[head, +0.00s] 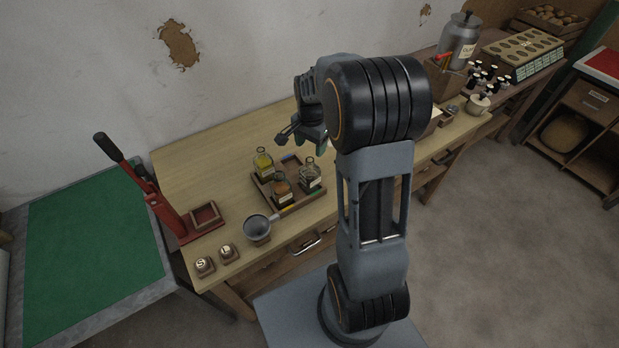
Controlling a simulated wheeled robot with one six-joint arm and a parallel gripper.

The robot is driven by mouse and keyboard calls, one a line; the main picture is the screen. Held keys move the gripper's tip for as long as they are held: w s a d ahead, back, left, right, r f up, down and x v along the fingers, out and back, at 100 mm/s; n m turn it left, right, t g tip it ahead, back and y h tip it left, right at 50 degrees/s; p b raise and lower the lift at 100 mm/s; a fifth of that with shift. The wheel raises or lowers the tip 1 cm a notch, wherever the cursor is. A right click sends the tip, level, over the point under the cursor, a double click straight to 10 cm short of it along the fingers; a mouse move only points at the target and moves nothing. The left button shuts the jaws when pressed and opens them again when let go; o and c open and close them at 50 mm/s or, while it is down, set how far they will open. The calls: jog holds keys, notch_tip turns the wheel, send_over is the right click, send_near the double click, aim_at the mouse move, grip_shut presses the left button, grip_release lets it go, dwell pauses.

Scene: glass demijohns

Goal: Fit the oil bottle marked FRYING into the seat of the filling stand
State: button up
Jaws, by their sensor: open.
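Three small glass oil bottles stand in a wooden tray (289,208) on the table: one with yellow-green oil (263,165), one with amber-brown contents (282,192) and one clearer, greyish bottle (310,178). Pale labels show on them, but I cannot read which says FRYING. A red lever stand (166,212) is at the table's left end, with a square wooden holder with a red inside (205,215) beside it. I cannot tell for sure whether this is the filling stand's seat. My gripper (301,136) is open and empty, above the table behind the tray.
A grey round pan (257,232) sits in front of the tray. Two wooden blocks marked S (205,265) and L (227,252) lie near the front left. The table's back left is clear.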

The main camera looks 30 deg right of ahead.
aim_at(310, 164)
jog(key=shift+s+a+f+p, duration=0.1)
jog(key=shift+f+p, duration=0.3)
jog(key=shift+f, duration=1.45)
jog(key=shift+s+a+f+p, duration=0.1)
jog(key=shift+f+p, duration=0.3)
jog(key=shift+f, duration=1.4)
jog(key=shift+c, duration=0.4)
jog(key=shift+s+f, duration=0.1)
grip_shut()
